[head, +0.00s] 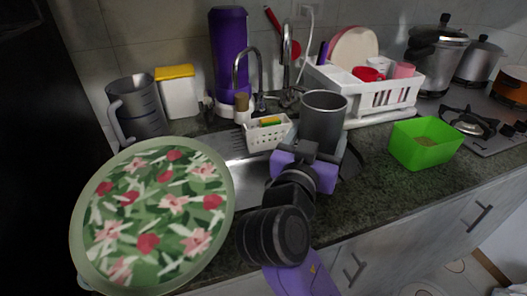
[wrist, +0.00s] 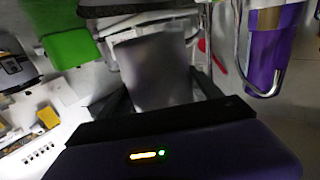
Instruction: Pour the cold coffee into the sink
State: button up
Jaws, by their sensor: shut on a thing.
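My gripper (head: 318,158) is shut on a grey metal mug (head: 322,125) and holds it upright above the counter, at the right end of the sink. In the wrist view the mug (wrist: 155,72) is a blurred grey shape between the fingers (wrist: 162,98). The mug's open top shows in the head view, but I cannot make out any coffee inside. The steel sink (head: 243,180) lies left of my gripper. A large round tray with flowers hides part of it. Curved metal faucets (head: 241,72) stand behind the sink, left of the mug.
The floral tray (head: 150,215) fills the front left. A white perforated basket (head: 267,133) stands just left of the mug. A white dish rack (head: 365,90) is behind it, and a green container (head: 424,145) to the right. A purple bottle (head: 229,55) stands behind the sink.

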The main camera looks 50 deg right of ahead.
jog(key=shift+w+r+n+p, duration=0.1)
jog(key=shift+r+n+p, duration=0.1)
jog(key=shift+n+p, duration=0.35)
jog(key=shift+p, duration=0.65)
jog(key=n+p, duration=0.2)
jog(key=p, duration=0.1)
jog(key=w+f+n+y+p, duration=0.1)
jog(key=n+p, duration=0.1)
jog(key=p, duration=0.2)
jog(key=shift+w+f+g, duration=0.1)
jog(key=shift+w+g, duration=0.1)
jog(key=shift+g, duration=0.1)
jog(key=shift+w+f+n+y+p, duration=0.2)
jog(key=shift+f+n+p, duration=0.15)
jog(key=shift+f, duration=0.15)
jog(key=shift+w+f+n+y+p, duration=0.1)
jog(key=shift+w+f+n+p, duration=0.15)
jog(key=shift+f, duration=0.25)
jog(key=shift+f, duration=0.1)
jog(key=shift+f+n+g+p, duration=0.15)
jog(key=shift+n+g+p, duration=0.55)
jog(key=shift+p, duration=0.85)
jog(key=shift+s+f+n+y+p, duration=0.15)
jog(key=shift+f+n+y+p, duration=0.15)
jog(key=shift+f+n+p, duration=0.45)
jog(key=shift+r, duration=0.1)
jog(key=shift+r+n+g+p, duration=0.3)
jog(key=shift+r+n+p, duration=0.3)
jog(key=shift+p, duration=0.95)
